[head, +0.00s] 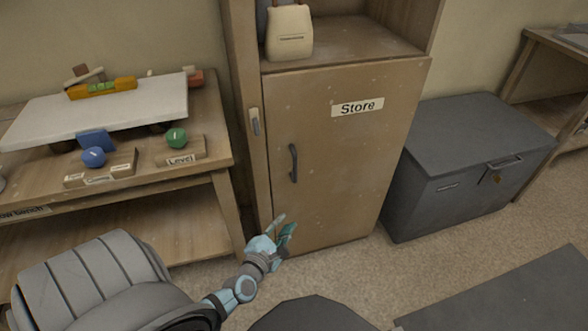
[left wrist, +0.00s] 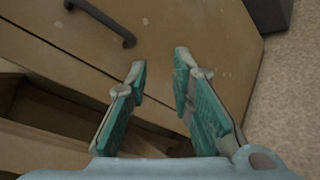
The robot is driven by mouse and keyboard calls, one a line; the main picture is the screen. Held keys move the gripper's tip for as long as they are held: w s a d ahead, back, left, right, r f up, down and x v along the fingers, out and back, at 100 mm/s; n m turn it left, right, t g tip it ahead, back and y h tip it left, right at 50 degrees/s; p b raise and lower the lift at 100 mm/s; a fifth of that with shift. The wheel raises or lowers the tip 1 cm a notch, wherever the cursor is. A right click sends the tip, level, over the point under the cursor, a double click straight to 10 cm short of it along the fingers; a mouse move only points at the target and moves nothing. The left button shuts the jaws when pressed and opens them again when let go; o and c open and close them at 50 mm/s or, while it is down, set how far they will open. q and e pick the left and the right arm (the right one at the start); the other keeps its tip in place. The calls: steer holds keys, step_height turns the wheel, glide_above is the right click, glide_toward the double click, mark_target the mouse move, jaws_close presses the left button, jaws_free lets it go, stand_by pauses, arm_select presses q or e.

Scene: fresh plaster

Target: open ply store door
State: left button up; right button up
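The store door (head: 335,165) is a tan ply panel with a "Store" label (head: 357,107), and it is shut in its cabinet. Its dark bar handle (head: 293,163) stands upright near the door's left edge. My left gripper (head: 283,228) is in front of the door's lower left part, below the handle and apart from it. In the left wrist view the handle (left wrist: 105,24) lies beyond the fingertips, up and to the left. The left gripper's teal-padded fingers (left wrist: 160,70) are spread with nothing between them. My right gripper is in neither view.
A workbench (head: 222,160) with a white board (head: 100,112), a blue ball (head: 93,157) and a green ball (head: 176,138) stands left of the cabinet. A grey chest (head: 440,207) stands close on the right. Speckled floor (head: 350,270) lies bare before the door.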

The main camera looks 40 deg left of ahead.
mark_target(294, 167)
arm_select(q)
steer(key=w+a+r+n+t+y+b, duration=0.25)
steer(key=r+n, duration=0.45)
steer(key=n, duration=0.4)
steer(key=shift+g, duration=0.45)
steer(key=b+x, duration=0.1)
steer(key=x, duration=1.2)
steer(key=shift+a, duration=0.25)
steer(key=shift+w+a, duration=0.15)
steer(key=shift+w, duration=0.1)
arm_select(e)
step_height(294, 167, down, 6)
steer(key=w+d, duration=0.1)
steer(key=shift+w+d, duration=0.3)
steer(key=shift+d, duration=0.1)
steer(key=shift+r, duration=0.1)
arm_select(q)
jaws_close()
